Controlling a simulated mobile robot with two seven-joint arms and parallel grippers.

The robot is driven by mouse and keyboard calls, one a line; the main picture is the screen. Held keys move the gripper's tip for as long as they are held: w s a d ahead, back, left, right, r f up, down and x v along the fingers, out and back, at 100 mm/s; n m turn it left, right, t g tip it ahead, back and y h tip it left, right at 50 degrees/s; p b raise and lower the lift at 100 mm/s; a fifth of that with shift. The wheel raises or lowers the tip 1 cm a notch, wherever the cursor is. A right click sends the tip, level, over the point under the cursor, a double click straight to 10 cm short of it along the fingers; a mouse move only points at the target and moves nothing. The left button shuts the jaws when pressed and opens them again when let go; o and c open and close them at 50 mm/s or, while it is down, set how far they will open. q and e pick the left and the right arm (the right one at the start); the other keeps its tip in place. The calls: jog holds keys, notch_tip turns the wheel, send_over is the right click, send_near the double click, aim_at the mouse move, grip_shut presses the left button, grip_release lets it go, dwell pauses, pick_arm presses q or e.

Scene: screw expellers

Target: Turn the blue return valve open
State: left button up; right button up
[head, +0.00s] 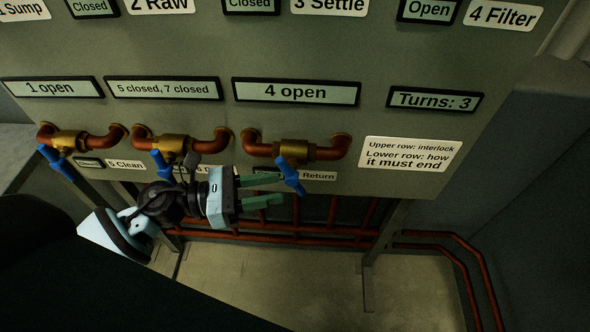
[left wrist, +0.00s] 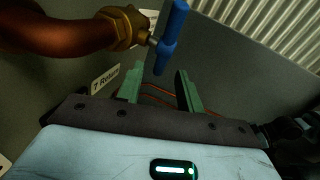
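The blue return valve handle (head: 290,176) hangs under a brass body (head: 294,152) on the rightmost copper pipe of the lower row, slightly tilted. In the left wrist view the blue handle (left wrist: 172,38) is at the top, beside the "7 Return" label (left wrist: 105,79). My left gripper (head: 274,190) is open, its green fingers pointing right at the handle. In the left wrist view the fingertips (left wrist: 159,70) are apart, with the handle's lower end near the gap; I cannot tell whether they touch. The return valve's status plate is mostly hidden behind the gripper. My right gripper is not in view.
Two other blue handles, the 5 Clean handle (head: 56,158) and the middle handle (head: 162,164), hang to the left. The sign above the return valve reads "4 open" (head: 297,92). A counter reads "Turns: 3" (head: 435,100). Red pipes (head: 335,236) run below the panel.

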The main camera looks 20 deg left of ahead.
aim_at(293, 186)
pick_arm(q)
jog(key=p+x, duration=0.2)
jog(key=x, duration=0.5)
jog(key=shift+w+d, duration=0.15)
jog(key=shift+d, duration=0.2)
grip_shut()
